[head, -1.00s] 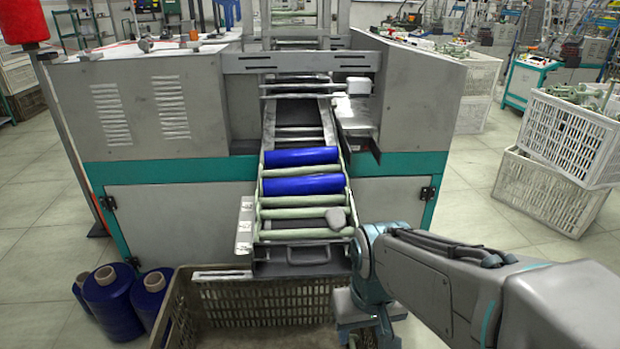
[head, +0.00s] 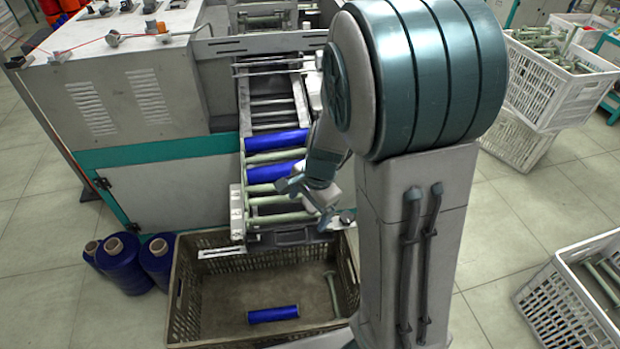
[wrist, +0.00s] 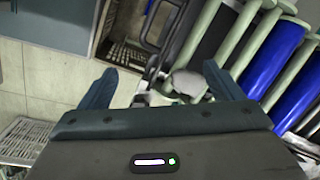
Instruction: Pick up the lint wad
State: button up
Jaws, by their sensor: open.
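The lint wad, a small pale grey lump (wrist: 187,83), shows in the wrist view at the lower end of the roller rack, beside the green rods. In the head view I cannot clearly make it out near my gripper and arm. My gripper (head: 306,199) is over the rack's lower right part in the head view. In the wrist view my gripper (wrist: 161,72) has its fingers spread wide with nothing held. The wad appears between the fingertips, nearer the right one; I cannot tell the remaining distance.
The rack holds blue bobbins (head: 276,141) and green rods (head: 279,202). A crate (head: 174,308) below holds a blue bobbin (head: 273,314) and a green rod (head: 332,294). Blue spools (head: 121,262) stand left of it. White crates (head: 540,305) stand at the right. A grey machine (head: 120,95) borders the rack.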

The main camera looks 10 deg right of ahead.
jog(key=w+d+r+m+h+p, duration=0.25)
jog(key=w+r+m+p, duration=0.35)
jog(key=p, duration=0.4)
jog(key=shift+t+y, duration=0.25)
jog(key=shift+t, duration=0.15)
jog(key=f+b, duration=0.1)
jog(key=f, duration=0.1)
jog(key=f+b, duration=0.1)
jog(key=f, duration=0.2)
jog(key=w+f, duration=0.1)
jog(key=f, duration=0.2)
jog(key=shift+d+b, duration=0.15)
jog(key=shift+b, duration=0.25)
jog(key=f, duration=0.1)
jog(key=f+b, duration=0.1)
jog(key=f, duration=0.3)
jog(key=shift+w+f, duration=0.15)
jog(key=shift+w, duration=0.15)
jog(key=c, duration=1.1)
